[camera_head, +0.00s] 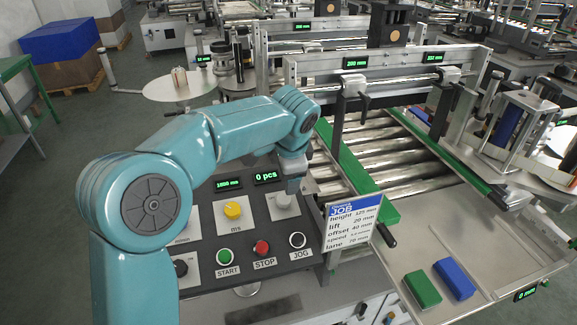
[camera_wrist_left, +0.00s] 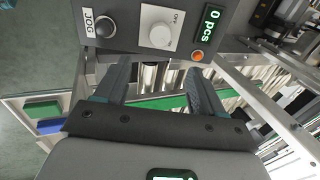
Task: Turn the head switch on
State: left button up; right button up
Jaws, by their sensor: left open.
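A white round knob on a pale square plate (camera_wrist_left: 159,35) is on the dark control panel in the left wrist view, with a small mark beside it too small to read surely. It appears to be the head switch; its name is not legible. In the head view the knob's plate (camera_head: 283,206) is partly hidden by my left gripper (camera_head: 291,184), which points down over it. In the wrist view the fingers of my left gripper (camera_wrist_left: 156,72) are apart with nothing between them, and the knob lies beyond their tips. My right gripper is not in view.
A "0 pcs" display (camera_head: 267,176) is close to my gripper. A JOB card (camera_head: 350,223) and conveyor rollers (camera_head: 385,160) lie to the right.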

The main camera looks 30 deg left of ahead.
pick_arm(q)
jog(key=v, duration=0.3)
jog(key=shift+r, duration=0.3)
jog(key=shift+s+d, duration=0.1)
